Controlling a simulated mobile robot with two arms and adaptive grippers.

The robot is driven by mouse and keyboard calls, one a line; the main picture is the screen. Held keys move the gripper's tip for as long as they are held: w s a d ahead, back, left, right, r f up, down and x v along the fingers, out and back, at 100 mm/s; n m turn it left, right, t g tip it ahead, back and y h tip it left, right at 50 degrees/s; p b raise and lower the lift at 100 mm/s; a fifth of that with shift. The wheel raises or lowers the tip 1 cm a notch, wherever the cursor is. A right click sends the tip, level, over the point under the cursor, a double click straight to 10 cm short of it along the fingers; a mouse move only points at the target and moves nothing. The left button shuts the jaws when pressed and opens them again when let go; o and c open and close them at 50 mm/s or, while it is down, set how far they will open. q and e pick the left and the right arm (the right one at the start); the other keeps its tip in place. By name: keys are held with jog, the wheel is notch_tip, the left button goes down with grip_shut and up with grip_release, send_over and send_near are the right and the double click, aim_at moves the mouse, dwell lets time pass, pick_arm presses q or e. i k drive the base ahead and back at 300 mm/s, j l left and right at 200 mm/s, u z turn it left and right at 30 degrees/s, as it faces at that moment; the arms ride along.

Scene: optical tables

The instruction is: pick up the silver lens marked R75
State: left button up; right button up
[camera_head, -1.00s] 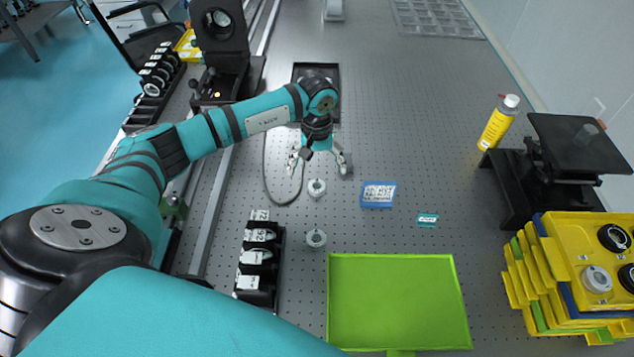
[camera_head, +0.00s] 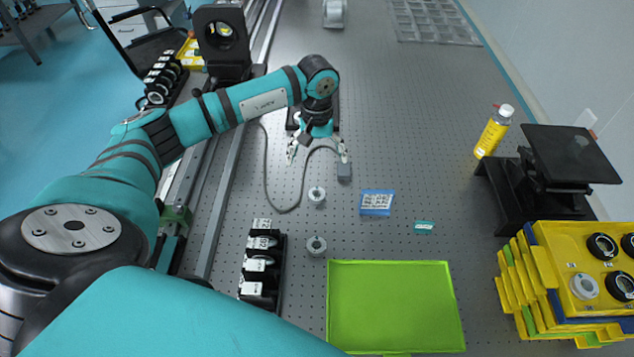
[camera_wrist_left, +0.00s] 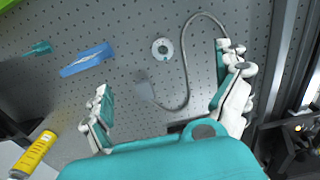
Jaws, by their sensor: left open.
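Two silver ring-shaped lenses lie on the perforated table in the head view: a nearer-to-gripper lens (camera_head: 317,195) and a lens by the green tray (camera_head: 316,246). Another silver lens (camera_head: 584,286) sits in the yellow box at right. I cannot read R75 on any of them. My left gripper (camera_head: 317,154) is open and empty, beyond the two table lenses. In the left wrist view, one silver lens (camera_wrist_left: 162,49) lies flat ahead of the open, empty fingers (camera_wrist_left: 166,88), apart from them. The right gripper is not in view.
A grey cable (camera_head: 268,185) with a small block (camera_head: 344,172) lies near my left fingers. A yellow bottle (camera_head: 494,131) and black stand (camera_head: 548,190) are right.

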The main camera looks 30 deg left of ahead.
aim_at(316, 195)
jog(key=k+l, duration=1.15)
jog(key=k, duration=0.15)
